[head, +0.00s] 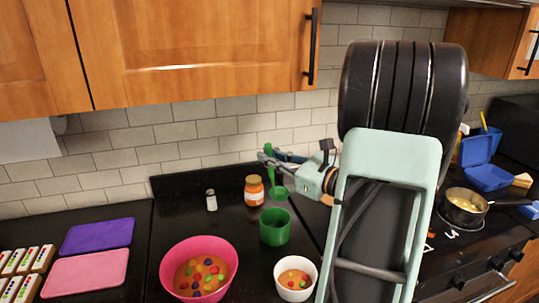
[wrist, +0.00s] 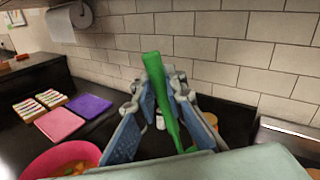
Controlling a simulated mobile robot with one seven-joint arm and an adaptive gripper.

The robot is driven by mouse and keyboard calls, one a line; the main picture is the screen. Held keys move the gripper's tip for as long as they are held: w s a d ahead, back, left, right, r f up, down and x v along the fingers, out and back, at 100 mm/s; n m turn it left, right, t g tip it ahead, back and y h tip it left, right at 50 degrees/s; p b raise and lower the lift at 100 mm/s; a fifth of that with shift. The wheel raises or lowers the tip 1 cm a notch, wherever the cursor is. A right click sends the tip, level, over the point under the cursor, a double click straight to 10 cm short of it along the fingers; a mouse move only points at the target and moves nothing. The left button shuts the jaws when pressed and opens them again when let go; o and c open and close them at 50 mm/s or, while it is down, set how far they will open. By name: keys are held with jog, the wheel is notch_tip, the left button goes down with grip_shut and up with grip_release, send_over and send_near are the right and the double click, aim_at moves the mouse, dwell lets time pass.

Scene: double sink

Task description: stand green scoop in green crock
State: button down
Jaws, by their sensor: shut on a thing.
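My gripper (head: 272,155) is shut on the green scoop (head: 279,192), holding it by the handle. The scoop hangs with its handle up and its bowl down. In the head view its bowl appears just above the rim of the green crock (head: 274,230), apart from it. The crock stands upright on the dark counter, and nothing shows sticking out of it. In the wrist view the scoop's handle (wrist: 157,85) runs between the two blue finger pads. A dark green shape right of the fingers there is partly hidden, and I cannot tell whether it is the crock.
An orange-labelled jar (head: 254,190) and a small shaker (head: 211,200) stand behind the crock. A pink bowl (head: 165,270) and a white bowl (head: 310,278) of food stand in front. Purple (head: 97,236) and pink (head: 85,272) boards lie left. A pot (head: 464,207) sits on the stove at right.

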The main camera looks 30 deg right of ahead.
notch_tip(320, 180, down, 10)
jog(key=b, duration=0.7)
jog(key=shift+b, duration=0.4)
jog(key=c, duration=1.9)
grip_release()
jog(key=v, duration=1.2)
jog(key=shift+a+r, duration=0.1)
